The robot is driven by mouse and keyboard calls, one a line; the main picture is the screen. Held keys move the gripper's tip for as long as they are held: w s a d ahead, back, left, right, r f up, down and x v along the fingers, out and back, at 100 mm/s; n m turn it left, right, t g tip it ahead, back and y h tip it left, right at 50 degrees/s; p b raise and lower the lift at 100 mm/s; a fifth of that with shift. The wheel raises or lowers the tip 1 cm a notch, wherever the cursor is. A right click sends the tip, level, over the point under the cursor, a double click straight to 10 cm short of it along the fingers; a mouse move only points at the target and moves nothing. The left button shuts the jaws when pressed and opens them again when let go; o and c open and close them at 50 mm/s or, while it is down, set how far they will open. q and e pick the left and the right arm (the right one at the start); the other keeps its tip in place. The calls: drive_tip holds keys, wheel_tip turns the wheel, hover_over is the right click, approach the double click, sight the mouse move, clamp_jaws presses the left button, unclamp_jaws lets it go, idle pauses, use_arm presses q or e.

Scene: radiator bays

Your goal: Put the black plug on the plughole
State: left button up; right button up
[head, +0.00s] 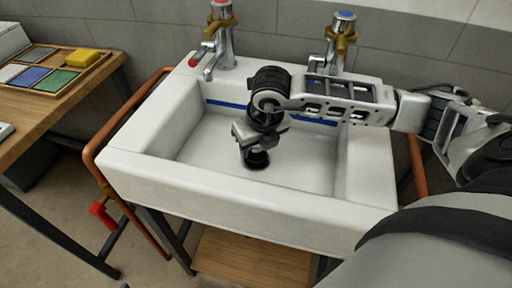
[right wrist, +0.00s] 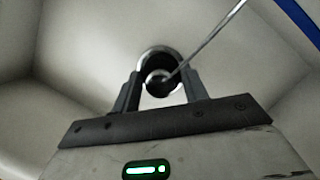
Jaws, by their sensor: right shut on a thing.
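The black plug (head: 257,160) is low in the white sink (head: 220,205), right under my right gripper (head: 254,148). In the right wrist view the right gripper (right wrist: 160,92) is shut on the plug (right wrist: 160,84), with one finger on each side of it. A thin chain or rod runs from the plug up to the upper right. A pale metallic ring, which looks like the plughole rim (right wrist: 158,50), shows around the plug's far side. I cannot tell whether the plug touches it. My left gripper is not in view.
Two taps, red-marked (head: 222,40) and blue-marked (head: 341,42), stand at the sink's back edge. Orange pipes (head: 110,125) run around the sink's sides. A wooden table (head: 50,105) with a tray of coloured pieces and a yellow block (head: 82,58) stands at the left.

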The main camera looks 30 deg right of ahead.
drive_tip(key=shift+f, duration=0.55)
drive_tip(key=shift+f, duration=0.25)
drive_tip(key=o, duration=1)
drive_tip(key=shift+r, duration=0.1)
drive_tip(key=v, duration=1.2)
drive_tip(key=shift+r+p, duration=0.15)
drive_tip(key=shift+p, duration=0.2)
